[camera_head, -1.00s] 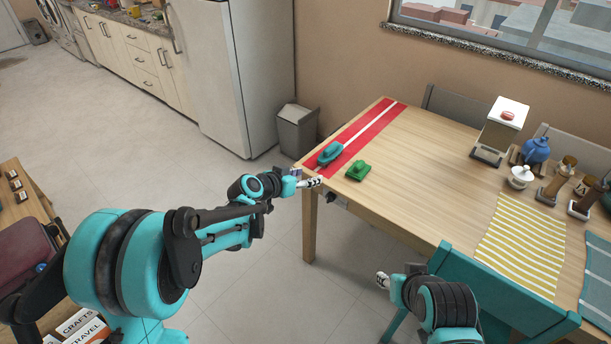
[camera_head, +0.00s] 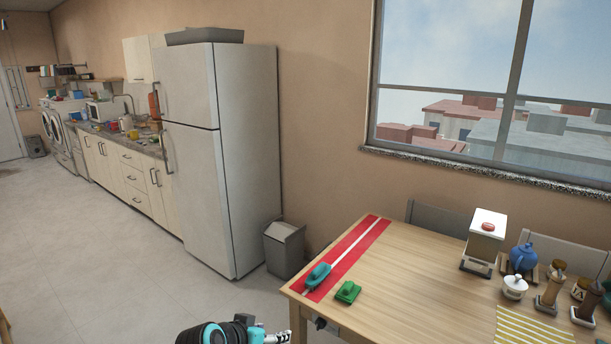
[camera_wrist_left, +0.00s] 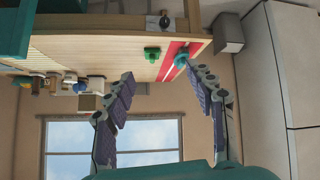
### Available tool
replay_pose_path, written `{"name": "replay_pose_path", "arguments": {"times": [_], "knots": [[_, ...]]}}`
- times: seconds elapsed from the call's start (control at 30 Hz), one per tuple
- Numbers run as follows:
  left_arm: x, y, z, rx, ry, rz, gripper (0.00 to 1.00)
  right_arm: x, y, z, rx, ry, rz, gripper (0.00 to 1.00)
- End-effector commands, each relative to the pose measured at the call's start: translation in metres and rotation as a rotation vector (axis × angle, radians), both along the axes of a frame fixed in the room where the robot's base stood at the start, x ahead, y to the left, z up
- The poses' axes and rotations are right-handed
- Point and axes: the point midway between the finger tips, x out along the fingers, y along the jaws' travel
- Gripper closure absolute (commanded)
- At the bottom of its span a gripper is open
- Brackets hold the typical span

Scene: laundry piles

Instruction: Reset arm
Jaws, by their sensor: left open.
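My left gripper (camera_head: 276,338) shows at the bottom edge of the head view, just in front of the table's near-left corner. In the left wrist view its two fingers (camera_wrist_left: 160,85) are spread apart with nothing between them, so it is open and empty. That view shows the room upside down, with the table, the red runner and the window beyond the fingers. The rest of the left arm is cut off below the head view. My right gripper is in neither view.
The wooden table (camera_head: 400,270) bears a red runner (camera_head: 350,252), a teal object (camera_head: 318,275), a green object (camera_head: 348,291), a blue teapot (camera_head: 523,257) and several jars. A grey bin (camera_head: 285,250) stands between table and fridge (camera_head: 240,150). The floor at left (camera_head: 130,280) is clear.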

Motion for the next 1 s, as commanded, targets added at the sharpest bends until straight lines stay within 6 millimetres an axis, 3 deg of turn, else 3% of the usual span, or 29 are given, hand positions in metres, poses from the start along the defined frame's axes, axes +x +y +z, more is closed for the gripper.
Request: {"name": "replay_pose_path", "arguments": {"times": [0.03, 0.2, 0.4, 0.6, 1.0], "knots": [[-0.025, 0.009, 0.002, 0.019, 0.026, 0.030, 0.45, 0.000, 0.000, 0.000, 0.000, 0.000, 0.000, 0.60], [-0.099, 0.042, -0.004, 0.083, 0.113, 0.153, 0.45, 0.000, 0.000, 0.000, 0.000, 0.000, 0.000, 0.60], [-0.164, 0.076, -0.022, 0.148, 0.173, 0.287, 0.45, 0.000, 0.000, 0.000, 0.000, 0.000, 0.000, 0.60], [-0.190, 0.092, -0.031, 0.175, 0.193, 0.352, 0.45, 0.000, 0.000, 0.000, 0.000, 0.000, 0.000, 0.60], [-0.191, 0.092, -0.032, 0.176, 0.194, 0.355, 0.45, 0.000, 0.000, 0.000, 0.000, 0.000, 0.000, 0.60]]}}
